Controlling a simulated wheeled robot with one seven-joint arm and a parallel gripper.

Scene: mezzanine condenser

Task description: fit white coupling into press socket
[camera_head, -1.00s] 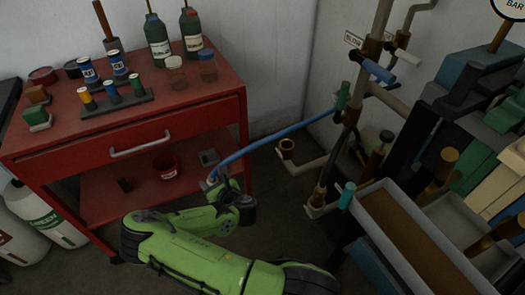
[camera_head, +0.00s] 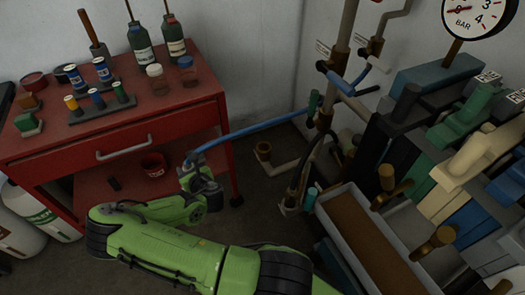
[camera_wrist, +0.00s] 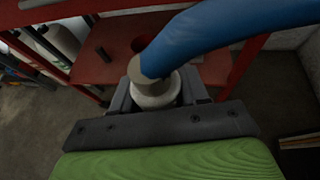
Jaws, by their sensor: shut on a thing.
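The white coupling (camera_wrist: 155,92) sits on the end of a thick blue hose (camera_wrist: 215,38). My gripper (camera_wrist: 155,100) is shut around it in the wrist view, with a grey-beige collar above. In the head view my gripper (camera_head: 191,168) is in front of the red cart's right side, and the coupling is too small to make out there.
The red cart (camera_head: 175,117) carries bottles, jars and small cylinders, with a red cup (camera_head: 153,165) on its lower shelf. At the right stand pipes, a trough (camera_head: 360,240), coloured levers and a pressure gauge (camera_head: 478,14).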

